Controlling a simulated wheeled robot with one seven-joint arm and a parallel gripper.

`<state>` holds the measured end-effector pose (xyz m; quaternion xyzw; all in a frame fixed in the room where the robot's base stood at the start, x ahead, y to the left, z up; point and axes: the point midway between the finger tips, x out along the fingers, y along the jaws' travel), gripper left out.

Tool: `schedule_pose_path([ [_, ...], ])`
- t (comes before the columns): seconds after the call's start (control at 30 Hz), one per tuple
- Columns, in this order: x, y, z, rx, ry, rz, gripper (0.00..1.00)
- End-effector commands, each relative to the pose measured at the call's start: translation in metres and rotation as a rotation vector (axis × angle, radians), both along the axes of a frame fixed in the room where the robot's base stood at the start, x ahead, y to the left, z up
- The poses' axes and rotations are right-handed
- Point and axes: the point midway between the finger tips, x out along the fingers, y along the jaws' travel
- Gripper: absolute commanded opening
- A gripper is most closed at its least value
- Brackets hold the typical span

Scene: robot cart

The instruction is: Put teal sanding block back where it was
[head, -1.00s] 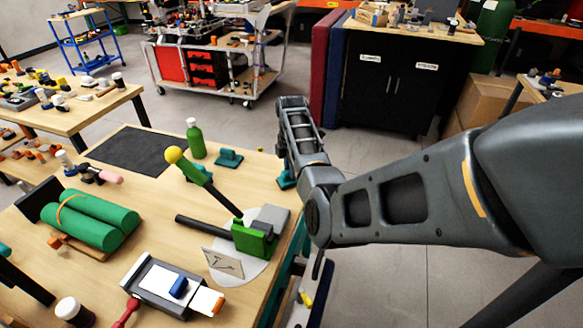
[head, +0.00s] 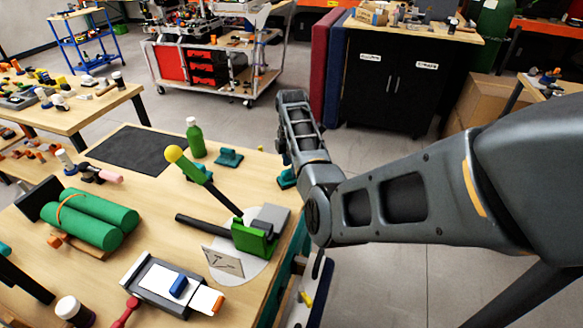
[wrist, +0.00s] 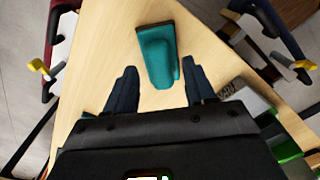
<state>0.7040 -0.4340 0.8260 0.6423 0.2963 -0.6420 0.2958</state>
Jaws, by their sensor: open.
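A teal sanding block (wrist: 158,55) lies on the wooden table in the wrist view, ahead of and between my finger tips. My gripper (wrist: 160,70) is open and empty, one finger on each side of the block's near end. I cannot tell the height gap between them. In the head view one teal block (head: 228,158) stands on the table behind the green lever tool. A second teal block (head: 287,178) sits at the table's right edge, partly hidden by my arm. My fingers are hidden in the head view.
The table (head: 150,200) also bears a green bottle (head: 195,137), a black mat (head: 130,150), a green lever tool (head: 255,238) and green rolls (head: 90,218). The table edge lies close to my arm, with floor beyond it. A black cabinet (head: 400,85) stands behind.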

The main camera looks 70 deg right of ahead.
Motion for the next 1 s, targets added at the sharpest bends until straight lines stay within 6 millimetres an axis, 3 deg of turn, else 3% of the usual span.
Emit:
schedule_pose_path([
  [0.3, 0.000, -0.001, 0.064, -0.003, -0.002, -0.001, 0.54],
  [0.5, 0.000, -0.001, 0.094, -0.002, -0.002, 0.000, 0.54],
  [0.7, 0.000, -0.001, 0.107, -0.001, -0.001, 0.000, 0.54],
  [1.0, 0.000, 0.000, 0.108, 0.000, 0.000, 0.000, 0.54],
])
